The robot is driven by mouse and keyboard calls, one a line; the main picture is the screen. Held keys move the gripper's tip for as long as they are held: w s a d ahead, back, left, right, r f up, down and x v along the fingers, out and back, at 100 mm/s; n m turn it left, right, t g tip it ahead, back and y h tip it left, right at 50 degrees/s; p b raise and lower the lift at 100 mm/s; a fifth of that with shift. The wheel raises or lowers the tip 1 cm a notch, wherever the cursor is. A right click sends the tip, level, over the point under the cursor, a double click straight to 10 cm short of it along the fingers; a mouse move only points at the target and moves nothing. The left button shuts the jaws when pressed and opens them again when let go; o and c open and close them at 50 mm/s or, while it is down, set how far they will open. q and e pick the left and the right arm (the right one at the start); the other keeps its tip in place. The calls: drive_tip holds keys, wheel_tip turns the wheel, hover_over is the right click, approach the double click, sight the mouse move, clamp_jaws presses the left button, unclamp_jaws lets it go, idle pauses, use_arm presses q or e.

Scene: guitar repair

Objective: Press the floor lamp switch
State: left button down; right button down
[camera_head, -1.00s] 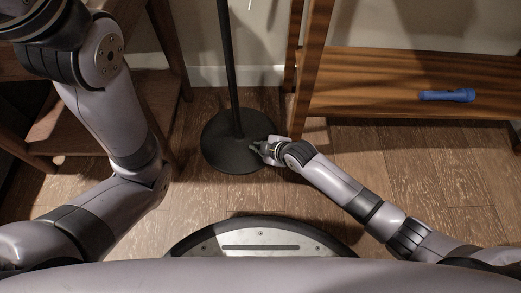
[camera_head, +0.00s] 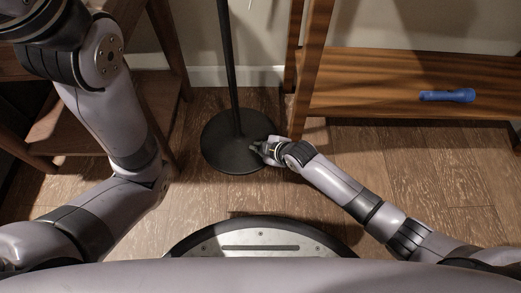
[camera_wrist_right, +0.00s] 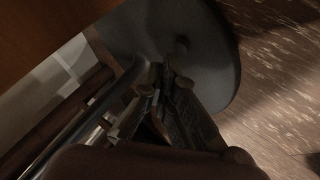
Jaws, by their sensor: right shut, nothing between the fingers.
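The floor lamp's round dark base (camera_head: 222,158) stands on the wood floor, with its thin black pole (camera_head: 230,75) rising from the middle. In the right wrist view the base (camera_wrist_right: 215,70) fills the upper middle. My right gripper (camera_head: 257,148) is shut and empty, low over the right side of the base.
A wooden shelf unit (camera_head: 400,65) stands close on the right, with a blue flashlight (camera_head: 447,96) on its low board. Wooden furniture (camera_head: 100,105) stands on the left. The wall (camera_head: 262,35) is close behind the lamp. Bare floor (camera_head: 350,155) lies in front of the shelf.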

drive_tip(key=shift+f, duration=0.15)
drive_tip(key=shift+f, duration=0.3)
idle(0.3)
drive_tip(key=shift+r+p, duration=0.45)
drive_tip(key=shift+p, duration=0.2)
drive_tip(key=shift+r, duration=0.1)
